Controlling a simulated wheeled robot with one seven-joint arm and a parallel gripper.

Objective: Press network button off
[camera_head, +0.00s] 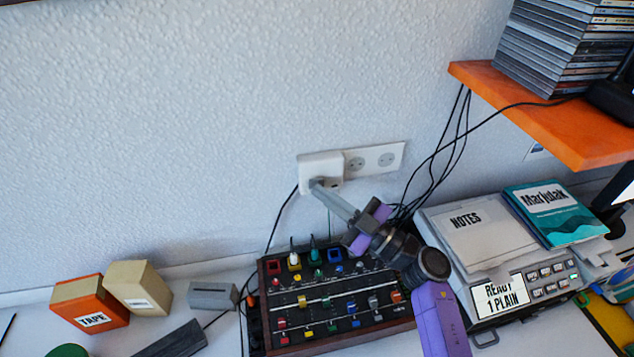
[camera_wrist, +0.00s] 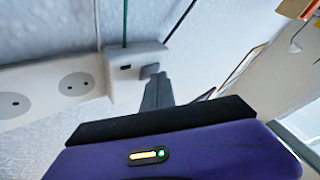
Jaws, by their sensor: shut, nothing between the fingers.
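A white plug-in box (camera_head: 320,165) sits on the wall at the left end of a white socket strip (camera_head: 385,159). The box also shows in the wrist view (camera_wrist: 128,88), with a small dark rectangle on its face. No label marks the network button, so I cannot tell whether that rectangle is it. My gripper (camera_head: 315,187) is shut and empty. Its narrow grey fingertips (camera_wrist: 151,75) are at the lower part of the box's face, beside the dark rectangle. They look in contact or very close. The fingertips hide the surface behind them.
A mixer panel (camera_head: 330,300) with coloured knobs stands below my arm. A printer (camera_head: 490,250) with notes and a book is at right. An orange shelf (camera_head: 540,115) juts out above it, with black cables hanging. The wall left of the box is clear.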

